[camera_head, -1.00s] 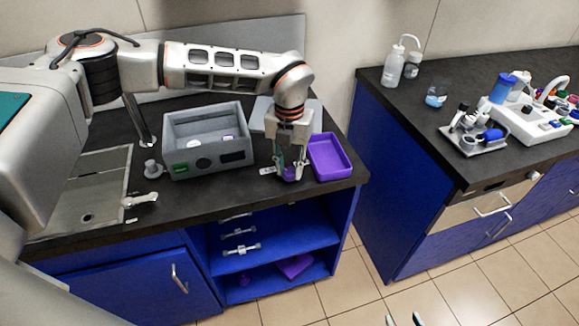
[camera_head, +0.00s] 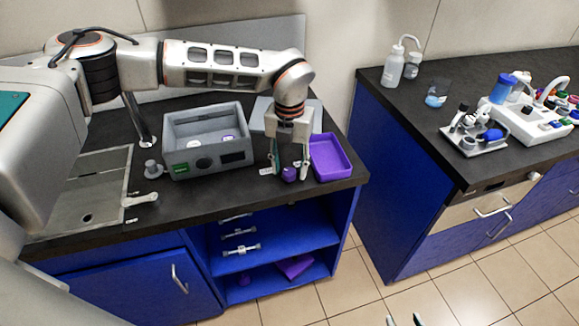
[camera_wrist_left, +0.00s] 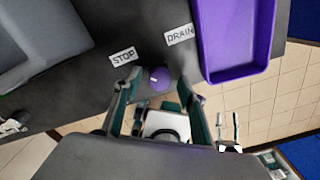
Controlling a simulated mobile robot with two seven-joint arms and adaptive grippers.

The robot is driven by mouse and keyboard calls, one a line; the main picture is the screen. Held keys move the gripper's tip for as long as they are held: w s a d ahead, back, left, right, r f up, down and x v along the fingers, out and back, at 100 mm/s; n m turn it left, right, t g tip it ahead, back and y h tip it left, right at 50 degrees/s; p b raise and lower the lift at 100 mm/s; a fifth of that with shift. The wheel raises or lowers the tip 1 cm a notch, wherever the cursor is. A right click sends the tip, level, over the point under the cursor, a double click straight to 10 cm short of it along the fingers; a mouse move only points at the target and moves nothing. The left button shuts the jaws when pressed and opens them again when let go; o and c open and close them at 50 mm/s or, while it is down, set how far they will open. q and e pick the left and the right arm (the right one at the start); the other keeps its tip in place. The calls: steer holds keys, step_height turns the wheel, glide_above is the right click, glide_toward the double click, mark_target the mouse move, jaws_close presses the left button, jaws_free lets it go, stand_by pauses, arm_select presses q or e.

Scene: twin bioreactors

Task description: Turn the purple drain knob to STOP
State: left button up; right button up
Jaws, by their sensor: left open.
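The purple drain knob (camera_head: 289,174) stands on the dark counter near its front edge. It shows in the left wrist view (camera_wrist_left: 159,76) with a small pale mark toward the left of its top. The STOP label (camera_wrist_left: 123,56) lies to the upper left of the knob and the DRAIN label (camera_wrist_left: 179,35) to the upper right. My left gripper (camera_head: 290,170) points down over the knob, open, with one finger on either side; I cannot tell whether they touch it. My right gripper (camera_head: 404,320) shows only its fingertips at the bottom edge, apart and empty.
A purple tray (camera_head: 345,172) sits close to the right of the knob. A grey box device (camera_head: 180,165) stands to the left, beside a sink (camera_head: 60,208). A second counter (camera_head: 440,130) with bottles and lab tools is farther right.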

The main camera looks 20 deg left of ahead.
mark_target(290, 171)
arm_select(q)
step_height(290, 171, up, 12)
steer(key=shift+f, duration=0.25)
stand_by(0.4)
